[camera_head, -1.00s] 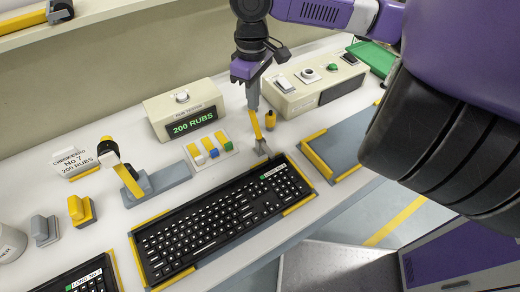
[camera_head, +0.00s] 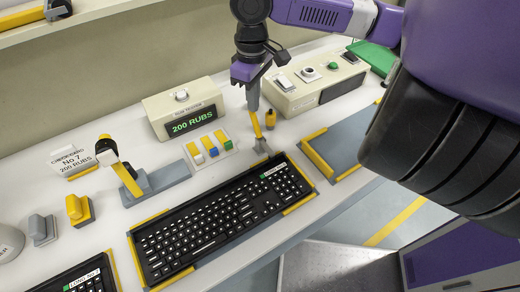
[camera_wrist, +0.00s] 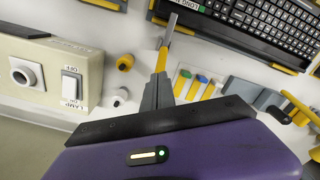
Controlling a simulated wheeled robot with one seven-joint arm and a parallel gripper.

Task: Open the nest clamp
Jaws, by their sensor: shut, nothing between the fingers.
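The nest clamp has a yellow lever (camera_head: 256,126) on a small grey base (camera_head: 262,147) at the back edge of the black keyboard (camera_head: 215,216). The lever stands upright with a slight tilt. In the wrist view the yellow lever (camera_wrist: 162,60) runs from my fingertips to a grey metal bar (camera_wrist: 168,32) at the keyboard's edge. My gripper (camera_head: 253,107) points down with its grey fingers shut at the lever's upper end. It also shows in the wrist view (camera_wrist: 158,82). I cannot tell whether the fingertips touch the lever.
The tester box reading "200 RUBS" (camera_head: 190,123) stands left of my gripper. A control box (camera_head: 320,85) stands close on the right. Coloured switches (camera_head: 212,147) and a small yellow-topped peg (camera_head: 271,118) are close by. A yellow-armed stand (camera_head: 155,183) is further left.

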